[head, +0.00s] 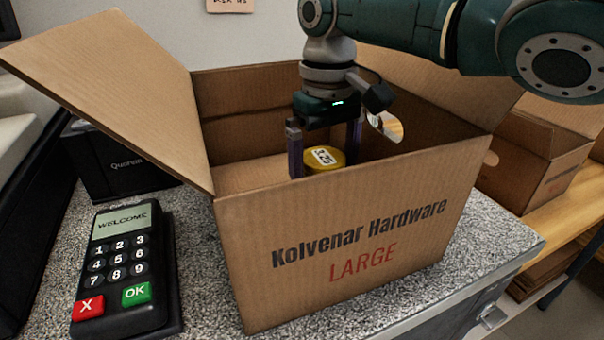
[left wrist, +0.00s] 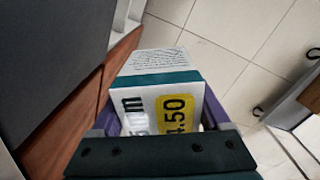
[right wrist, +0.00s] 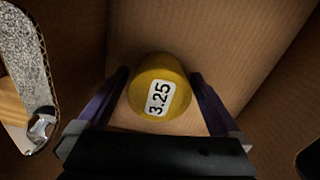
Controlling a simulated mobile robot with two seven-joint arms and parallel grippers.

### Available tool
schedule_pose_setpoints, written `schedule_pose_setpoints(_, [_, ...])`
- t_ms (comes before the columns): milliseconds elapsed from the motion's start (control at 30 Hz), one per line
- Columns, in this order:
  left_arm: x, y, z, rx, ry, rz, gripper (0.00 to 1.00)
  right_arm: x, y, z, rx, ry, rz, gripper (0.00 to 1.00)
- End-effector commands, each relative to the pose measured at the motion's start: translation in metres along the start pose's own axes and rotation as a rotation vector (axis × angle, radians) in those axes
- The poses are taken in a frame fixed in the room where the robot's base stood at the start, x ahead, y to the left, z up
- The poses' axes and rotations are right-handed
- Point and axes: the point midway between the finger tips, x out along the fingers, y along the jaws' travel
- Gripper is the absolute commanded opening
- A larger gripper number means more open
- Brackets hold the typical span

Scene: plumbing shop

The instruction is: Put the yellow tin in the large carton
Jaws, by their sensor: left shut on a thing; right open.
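The large carton (head: 260,288), marked "Kolvenar Hardware LARGE", stands open on the speckled counter. The yellow tin (head: 323,161) is inside it, partly hidden by the front wall; its 3.25 label shows in the right wrist view (right wrist: 160,88). My right gripper (head: 324,166) reaches down into the carton with its fingers open on either side of the tin, and gaps show between tin and fingers in the right wrist view (right wrist: 167,105). My left gripper (left wrist: 160,120) is shut on a white and teal box (left wrist: 150,92) with a 4.50 label, above a tiled floor.
A card terminal (head: 125,270) lies left of the carton, with a black box (head: 120,165) behind it. The carton's left flap (head: 115,90) sticks out to the left. A smaller open carton (head: 545,165) stands on a wooden surface at the right.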

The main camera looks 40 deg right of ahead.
Motion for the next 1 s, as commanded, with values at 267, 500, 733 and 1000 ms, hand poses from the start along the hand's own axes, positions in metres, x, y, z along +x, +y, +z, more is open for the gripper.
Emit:
schedule_pose_setpoints(267, [-0.016,0.000,0.000,0.000,-0.001,0.001,0.08,-0.059,0.000,-0.001,0.000,0.005,-0.001,1.00])
schedule_pose_setpoints(500, [-0.020,0.000,0.000,0.000,-0.001,0.001,0.08,-0.104,0.000,-0.001,0.000,0.003,-0.002,1.00])
schedule_pose_setpoints(733, [-0.020,0.000,0.000,0.000,0.000,0.001,0.08,-0.119,0.000,0.000,0.001,0.000,-0.001,1.00])
schedule_pose_setpoints(1000, [-0.021,0.000,0.000,0.000,-0.001,0.001,0.08,-0.119,0.000,0.000,0.001,0.000,-0.001,1.00])
